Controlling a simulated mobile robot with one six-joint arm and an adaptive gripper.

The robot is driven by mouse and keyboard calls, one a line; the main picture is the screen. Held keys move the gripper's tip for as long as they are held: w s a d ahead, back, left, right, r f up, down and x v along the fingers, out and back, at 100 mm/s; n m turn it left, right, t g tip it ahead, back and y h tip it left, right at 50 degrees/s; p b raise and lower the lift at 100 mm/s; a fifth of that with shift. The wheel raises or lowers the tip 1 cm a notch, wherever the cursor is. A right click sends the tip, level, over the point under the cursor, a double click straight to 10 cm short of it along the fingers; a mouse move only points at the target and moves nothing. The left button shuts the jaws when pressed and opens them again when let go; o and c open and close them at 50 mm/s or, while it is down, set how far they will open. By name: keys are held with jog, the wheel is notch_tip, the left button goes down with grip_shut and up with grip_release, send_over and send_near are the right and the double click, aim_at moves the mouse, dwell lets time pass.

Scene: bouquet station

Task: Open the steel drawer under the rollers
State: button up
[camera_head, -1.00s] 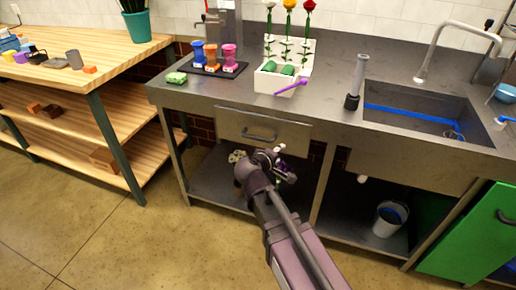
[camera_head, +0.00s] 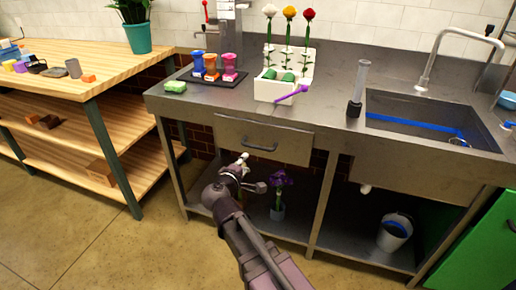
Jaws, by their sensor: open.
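The steel drawer (camera_head: 285,143) sits under the counter top, below the tray with the colored rollers, and is closed. The rollers, blue, orange and pink (camera_head: 230,66), stand upright on a dark tray on the counter. My gripper (camera_head: 246,172) is open and empty, below and slightly left of the handle and apart from it in the picture. How far it is from the drawer front is hard to tell.
A purple flower in a vase (camera_head: 278,191) stands on the lower shelf behind my gripper. A white holder (camera_head: 268,89) with three flowers stands on the counter. A wooden shelf table (camera_head: 110,80) is at left. A bucket (camera_head: 394,232) stands under the sink at right.

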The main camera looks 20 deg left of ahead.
aim_at(257, 148)
jog(key=b+x, duration=0.2)
jog(key=x, duration=1.1)
jog(key=shift+w+b, duration=0.3)
jog(key=shift+b, duration=0.1)
grip_shut()
